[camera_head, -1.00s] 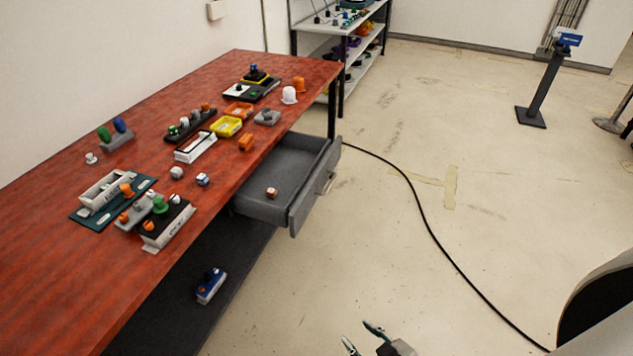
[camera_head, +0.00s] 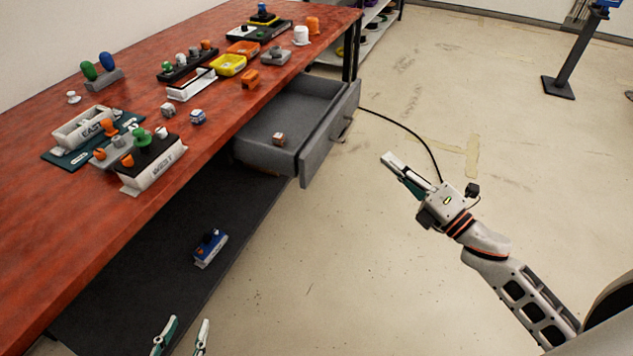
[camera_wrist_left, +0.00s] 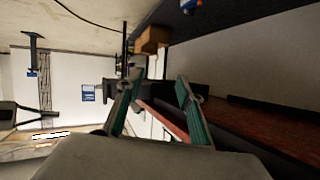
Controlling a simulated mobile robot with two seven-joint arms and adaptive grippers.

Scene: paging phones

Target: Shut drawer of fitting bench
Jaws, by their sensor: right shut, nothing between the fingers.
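The fitting bench has a red-brown top (camera_head: 225,110). Its grey drawer (camera_head: 318,140) is pulled out on the bench's right side, with a handle (camera_head: 343,125) on its front. A small brown and white cube (camera_head: 279,139) lies inside. My right gripper (camera_head: 390,165) is shut and empty, over the floor to the right of the drawer front and apart from it. My left gripper (camera_head: 182,335) is open and empty at the bottom edge, near the lower shelf; its spread fingers also show in the left wrist view (camera_wrist_left: 158,92).
Several small fittings and trays, such as a yellow tray (camera_head: 228,65), stand on the bench top. A blue and white part (camera_head: 209,248) lies on the dark lower shelf (camera_head: 185,275). A black cable (camera_head: 405,122) crosses the floor. A dark post (camera_head: 573,55) stands at the back right.

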